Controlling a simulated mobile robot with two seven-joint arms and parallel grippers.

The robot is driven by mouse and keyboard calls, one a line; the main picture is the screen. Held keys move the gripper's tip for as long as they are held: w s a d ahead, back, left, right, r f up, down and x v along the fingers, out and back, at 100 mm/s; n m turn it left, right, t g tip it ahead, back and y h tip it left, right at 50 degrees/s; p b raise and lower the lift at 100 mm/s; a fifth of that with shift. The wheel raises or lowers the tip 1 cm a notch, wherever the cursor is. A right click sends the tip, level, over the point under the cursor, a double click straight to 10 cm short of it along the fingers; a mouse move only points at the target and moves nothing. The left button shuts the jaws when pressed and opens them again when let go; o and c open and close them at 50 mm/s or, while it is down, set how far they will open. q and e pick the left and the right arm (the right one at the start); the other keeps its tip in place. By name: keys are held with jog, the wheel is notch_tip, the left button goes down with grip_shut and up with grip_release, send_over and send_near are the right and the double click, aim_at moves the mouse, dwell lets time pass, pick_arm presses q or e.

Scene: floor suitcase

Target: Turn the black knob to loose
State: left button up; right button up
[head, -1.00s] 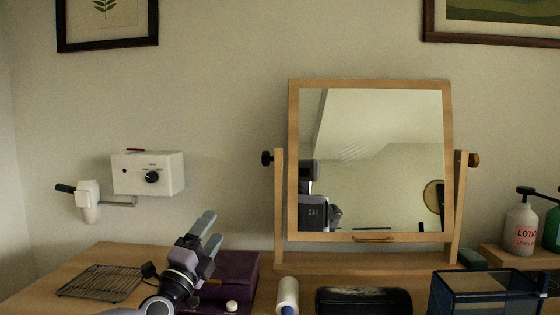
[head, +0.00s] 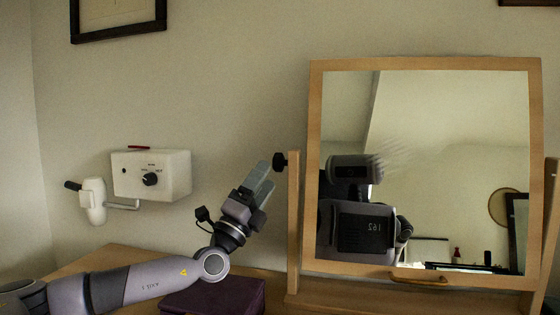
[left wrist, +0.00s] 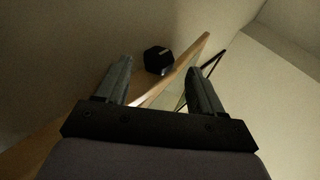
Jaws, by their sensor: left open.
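The black knob (head: 280,161) sticks out from the left post (head: 293,225) of the wooden-framed mirror (head: 315,150). My left gripper (head: 263,180) is raised just left of the knob and tilted toward it, open and apart from it. In the left wrist view the black knob (left wrist: 158,60) shows between and beyond the two fingertips of my left gripper (left wrist: 160,75), with nothing between the fingers. The mirror's wooden edge (left wrist: 185,65) runs slantwise behind. A second black knob, a dial (head: 150,179), sits on the white wall box (head: 178,175). My right gripper is out of view.
A white holder (head: 95,200) hangs on the wall at the left. A purple box (head: 215,298) lies on the wooden table (head: 110,259) below my left arm. The wall between the white box and the mirror is bare. The mirror reflects my body.

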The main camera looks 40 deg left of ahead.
aim_at(276, 162)
pick_arm(q)
jog(key=p+x, duration=0.1)
jog(key=x, duration=0.3)
jog(key=shift+s+r+p, duration=0.1)
jog(key=shift+s+p, duration=0.05)
jog(key=shift+p, duration=0.15)
jog(key=shift+p+x, duration=0.45)
jog(key=shift+x, duration=0.7)
jog(key=c, duration=0.9)
